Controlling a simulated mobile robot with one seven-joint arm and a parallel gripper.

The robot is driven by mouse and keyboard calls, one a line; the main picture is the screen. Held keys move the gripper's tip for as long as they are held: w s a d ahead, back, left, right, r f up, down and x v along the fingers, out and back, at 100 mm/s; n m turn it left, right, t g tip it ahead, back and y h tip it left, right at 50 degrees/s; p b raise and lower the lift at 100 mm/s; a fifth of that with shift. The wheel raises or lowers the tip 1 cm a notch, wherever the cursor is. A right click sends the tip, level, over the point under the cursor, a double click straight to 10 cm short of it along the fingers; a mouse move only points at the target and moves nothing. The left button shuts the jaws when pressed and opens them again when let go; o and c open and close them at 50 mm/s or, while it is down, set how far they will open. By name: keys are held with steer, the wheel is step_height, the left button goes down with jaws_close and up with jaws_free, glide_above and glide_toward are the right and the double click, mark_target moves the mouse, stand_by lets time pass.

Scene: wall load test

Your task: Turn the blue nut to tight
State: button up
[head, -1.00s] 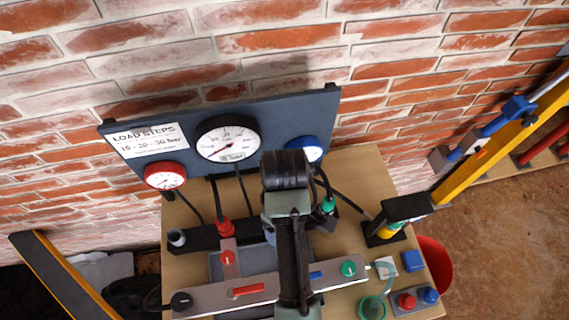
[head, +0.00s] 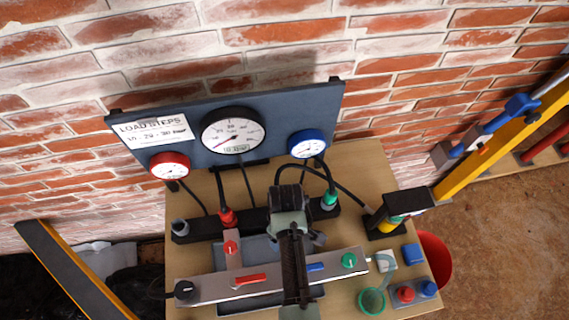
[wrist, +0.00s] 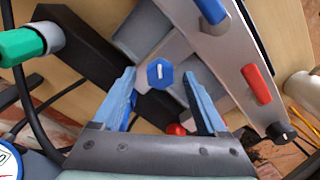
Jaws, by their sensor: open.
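The blue nut (wrist: 160,73) is a hexagonal cap with a short white mark, on a light metal arm branching from the manifold bar. In the wrist view my gripper (wrist: 160,82) is open, with one blue finger on each side of the nut and visible gaps between. I cannot tell how far the fingertips are above it.
The manifold bar (head: 207,289) carries a red lever (head: 250,279), a blue lever (head: 316,267), a green knob (head: 349,261) and a black knob (head: 184,289). Behind stand a black hose block (head: 262,217) and gauge panel (head: 281,121).

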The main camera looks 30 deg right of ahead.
jaws_close()
stand_by(0.3)
steer(key=shift+r+m, duration=0.1)
steer(key=shift+m, duration=0.3)
steer(key=m+p, duration=0.2)
steer(key=m, duration=0.1)
steer(key=shift+m, duration=0.3)
steer(key=m+p, duration=0.1)
steer(key=m, duration=0.4)
steer(key=shift+d+p, duration=0.1)
steer(key=shift+p, duration=0.25)
steer(key=shift+m, duration=0.4)
jaws_free()
